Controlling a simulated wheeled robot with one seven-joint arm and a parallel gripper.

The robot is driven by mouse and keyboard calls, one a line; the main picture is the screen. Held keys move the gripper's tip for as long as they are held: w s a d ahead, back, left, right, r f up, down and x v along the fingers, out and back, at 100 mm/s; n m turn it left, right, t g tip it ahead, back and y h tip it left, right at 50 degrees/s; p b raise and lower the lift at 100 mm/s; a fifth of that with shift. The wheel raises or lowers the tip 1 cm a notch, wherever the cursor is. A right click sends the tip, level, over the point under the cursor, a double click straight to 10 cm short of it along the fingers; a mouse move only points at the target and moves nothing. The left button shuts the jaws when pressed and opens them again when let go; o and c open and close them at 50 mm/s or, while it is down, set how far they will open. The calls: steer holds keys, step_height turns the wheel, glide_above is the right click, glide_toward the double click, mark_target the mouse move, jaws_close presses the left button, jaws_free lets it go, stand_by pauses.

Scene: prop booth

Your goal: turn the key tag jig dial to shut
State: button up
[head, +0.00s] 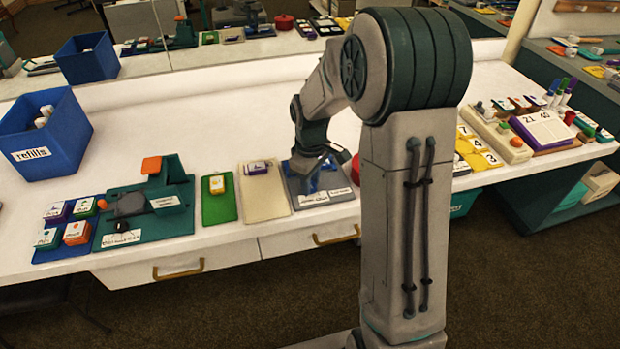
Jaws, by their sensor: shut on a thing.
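A grey jig plate (340,198) with a blue part and white labels on its front edge lies at the middle of the counter. I take it for the key tag jig; its labels are too small to read. My gripper (317,176) is lowered over this plate, its fingers shut on the blue dial (327,181). My gripper and wrist hide much of the dial, so its setting cannot be read.
A cream tray (265,196) and green tray (219,208) lie left of the jig, then a teal fixture (175,222). A blue refills bin (45,135) stands far left. A red round thing (356,169) sits close right of the jig, partly behind my arm.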

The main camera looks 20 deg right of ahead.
steer(key=n+p, duration=0.2)
steer(key=n, duration=0.3)
steer(key=shift+r+n, duration=0.15)
steer(key=shift+n, duration=0.15)
steer(key=n+p, duration=0.2)
steer(key=n, duration=0.2)
steer(key=shift+n+p, duration=0.3)
steer(key=shift+p, duration=0.05)
steer(key=o, duration=1)
steer(key=shift+c, duration=0.2)
step_height(320, 180, up, 14)
steer(key=shift+f+p, duration=0.2)
steer(key=shift+p, duration=0.25)
